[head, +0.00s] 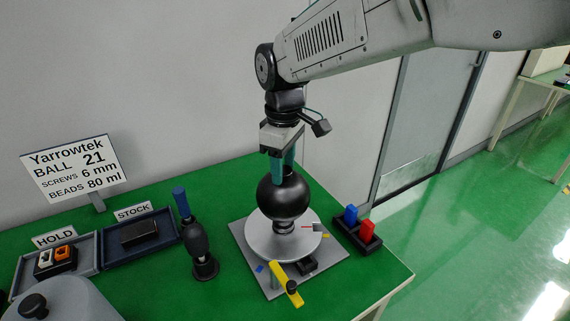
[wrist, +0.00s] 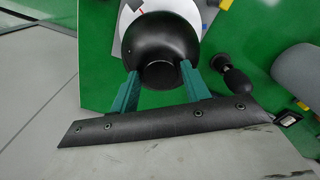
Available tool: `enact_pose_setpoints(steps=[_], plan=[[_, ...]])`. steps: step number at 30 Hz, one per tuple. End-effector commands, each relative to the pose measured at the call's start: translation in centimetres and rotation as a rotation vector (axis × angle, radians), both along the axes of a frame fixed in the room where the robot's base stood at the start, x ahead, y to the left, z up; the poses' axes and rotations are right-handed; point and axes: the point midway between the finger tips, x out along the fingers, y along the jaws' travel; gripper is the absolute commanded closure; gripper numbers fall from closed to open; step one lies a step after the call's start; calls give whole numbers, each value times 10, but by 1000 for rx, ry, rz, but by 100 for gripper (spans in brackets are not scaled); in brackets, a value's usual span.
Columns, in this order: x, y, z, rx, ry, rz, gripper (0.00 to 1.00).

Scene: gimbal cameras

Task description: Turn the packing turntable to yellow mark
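The packing turntable (head: 262,243) is a pale grey disc on a square grey plate (head: 330,258). A yellow bar (head: 279,273) with a black knob (head: 292,287) lies at its front. A small yellow mark (head: 326,237) shows at the disc's right edge and a blue mark (head: 260,268) at the front left. A glossy black ball (head: 283,200) stands on the disc, also large in the wrist view (wrist: 160,40). My gripper (head: 282,178) points down at the ball's top. In the wrist view its teal fingers (wrist: 159,70) stand apart on both sides of the ball's neck; contact is unclear.
A black block (head: 306,266) sits by the disc. A rack with blue and red pieces (head: 358,231) stands to the right. A black-knobbed stand (head: 200,250), a STOCK tray (head: 110,257) and a HOLD tray (head: 92,262) are left. A grey round lid (head: 75,300) is front left.

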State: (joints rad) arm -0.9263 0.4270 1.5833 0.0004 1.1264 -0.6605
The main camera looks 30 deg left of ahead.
Motion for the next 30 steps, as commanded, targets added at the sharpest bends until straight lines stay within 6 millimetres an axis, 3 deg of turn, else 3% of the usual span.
enact_pose_setpoints(steps=[11, 24, 30], plan=[[0, -1, 3, -2, 1, -2, 41], [0, -1, 68, -1, 1, -1, 41], [0, -1, 77, -2, 2, -1, 41]])
